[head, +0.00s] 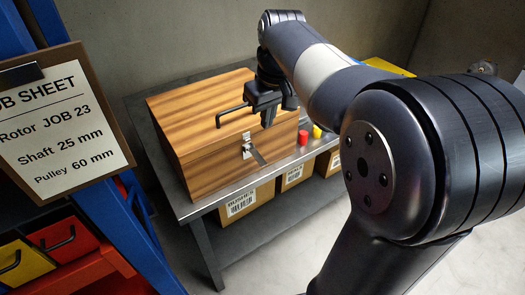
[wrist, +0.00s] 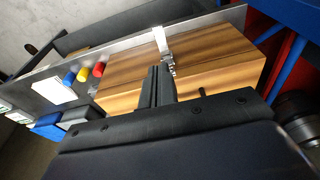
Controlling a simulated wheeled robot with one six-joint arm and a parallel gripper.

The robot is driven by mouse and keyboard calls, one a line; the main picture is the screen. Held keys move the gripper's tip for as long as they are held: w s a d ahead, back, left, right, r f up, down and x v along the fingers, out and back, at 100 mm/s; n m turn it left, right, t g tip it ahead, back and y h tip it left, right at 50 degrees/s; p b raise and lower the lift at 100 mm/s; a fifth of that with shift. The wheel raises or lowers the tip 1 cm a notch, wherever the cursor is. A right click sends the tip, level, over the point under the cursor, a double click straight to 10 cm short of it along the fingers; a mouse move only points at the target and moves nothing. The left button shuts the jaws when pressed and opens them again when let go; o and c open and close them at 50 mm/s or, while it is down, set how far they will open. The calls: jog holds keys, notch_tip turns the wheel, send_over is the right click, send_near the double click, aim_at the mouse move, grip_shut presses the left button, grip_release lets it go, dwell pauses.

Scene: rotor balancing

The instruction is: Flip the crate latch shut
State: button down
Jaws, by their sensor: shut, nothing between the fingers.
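The wooden crate (head: 195,115) sits lid-down on a metal-topped bench, and it also shows in the wrist view (wrist: 215,50). Its metal latch (head: 247,146) is on the front face near the lid seam. The latch's flat lever (head: 259,157) sticks out from the crate, angled outward and down; it also shows in the wrist view (wrist: 161,40). My gripper (head: 269,118) is shut and empty, above the crate's front right part, near the latch but apparently apart from it. In the wrist view the closed fingers (wrist: 159,72) point toward the latch.
A black handle (head: 230,113) rises at the lid. A red cylinder (head: 303,138) and a yellow one (head: 317,131) stand right of the crate on the bench (head: 205,205). Labelled boxes (head: 243,203) sit below. A job sheet (head: 55,120) hangs at the left.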

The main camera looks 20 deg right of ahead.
aim_at(260, 160)
jog(key=f, duration=0.4)
jog(key=w+f, duration=0.1)
jog(key=f, duration=0.4)
jog(key=w+f+p, duration=0.1)
jog(key=f, duration=0.3)
jog(key=shift+w+a+f, duration=0.15)
jog(key=shift+w+a, duration=0.05)
jog(key=shift+a, duration=0.2)
jog(key=shift+f+b, duration=0.15)
jog(key=shift+b, duration=0.3)
